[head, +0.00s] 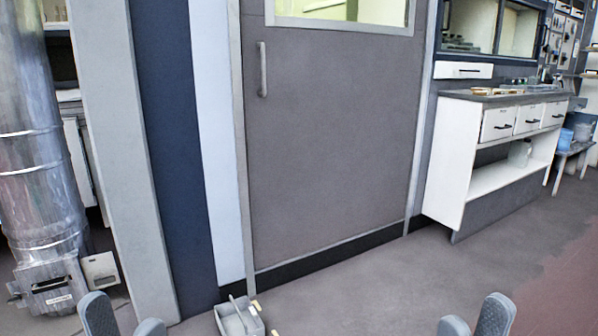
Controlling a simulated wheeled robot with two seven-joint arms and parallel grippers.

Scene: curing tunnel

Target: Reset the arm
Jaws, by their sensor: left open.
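My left gripper (124,318) shows at the bottom left edge of the head view. Its two grey fingertips stand apart with nothing between them, so it is open. My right gripper (475,320) shows at the bottom edge, right of the middle. Its two fingertips are also apart and it looks open and empty. Only the finger ends show; the rest of both arms is below the picture.
A grey door (330,130) with a handle stands ahead. A metal duct (40,170) is at the left. A small grey caddy (238,320) sits on the floor between my grippers. A white drawer bench (500,150) is at the right.

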